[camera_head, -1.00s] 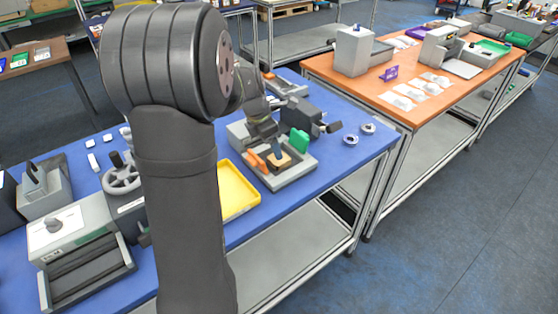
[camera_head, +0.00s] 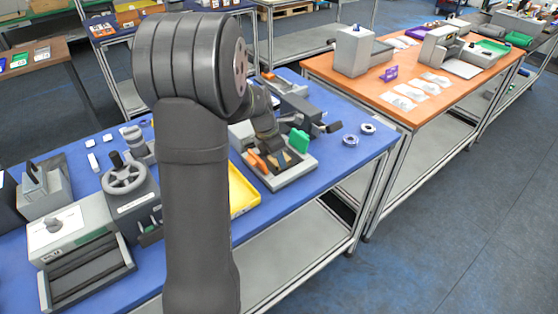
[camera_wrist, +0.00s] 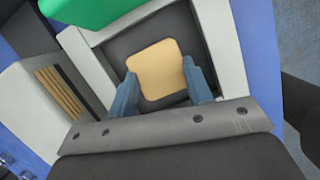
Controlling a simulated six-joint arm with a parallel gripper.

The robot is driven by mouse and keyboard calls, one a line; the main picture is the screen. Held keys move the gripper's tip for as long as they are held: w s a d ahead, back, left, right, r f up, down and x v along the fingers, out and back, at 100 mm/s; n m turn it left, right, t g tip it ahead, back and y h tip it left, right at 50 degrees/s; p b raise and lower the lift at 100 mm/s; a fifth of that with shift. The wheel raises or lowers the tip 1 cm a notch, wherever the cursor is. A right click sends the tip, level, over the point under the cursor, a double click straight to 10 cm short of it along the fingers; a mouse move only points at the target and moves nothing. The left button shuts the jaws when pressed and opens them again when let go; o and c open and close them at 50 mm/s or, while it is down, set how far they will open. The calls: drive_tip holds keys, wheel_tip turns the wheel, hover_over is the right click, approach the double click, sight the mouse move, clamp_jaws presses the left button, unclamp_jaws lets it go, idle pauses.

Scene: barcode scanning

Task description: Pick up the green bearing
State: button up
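A green block-like piece (camera_head: 299,140) stands at the right side of a grey fixture (camera_head: 290,180) on the blue table. It also shows in the wrist view, cut off at the top edge (camera_wrist: 95,10). I cannot tell whether it is the green bearing; no green ring shape is visible. My gripper (camera_wrist: 158,78) is over the fixture's dark recess. Its two blue fingers are apart, one on each side of a flat tan square (camera_wrist: 158,68). I cannot tell whether they touch it. The green piece is outside the fingers.
An orange piece (camera_head: 256,160) is on the fixture's left side. A yellow tray (camera_head: 243,192), partly hidden by my arm, lies to the left. Two small rings (camera_head: 350,140) lie near the table's right edge. A grey machine (camera_head: 70,235) stands front left.

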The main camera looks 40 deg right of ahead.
drive_tip(key=shift+c, duration=0.6)
drive_tip(key=shift+r, duration=0.15)
wheel_tip(320, 180, up, 4)
drive_tip(key=shift+s+r, duration=0.1)
drive_tip(key=shift+r, duration=0.05)
drive_tip(key=s+d+r, duration=0.3)
drive_tip(key=s+r, duration=0.3)
drive_tip(key=s, duration=0.5)
drive_tip(key=w+a, duration=0.2)
drive_tip(key=a, duration=1.7)
drive_tip(key=w+a+f, duration=0.2)
drive_tip(key=w, duration=0.1)
drive_tip(key=w+a+f, duration=0.2)
drive_tip(key=w, duration=0.1)
drive_tip(key=w+a+f, duration=0.2)
drive_tip(key=w+f, duration=0.1)
drive_tip(key=shift+w, duration=0.3)
drive_tip(key=shift+f, duration=2)
drive_tip(key=shift+f, duration=0.2)
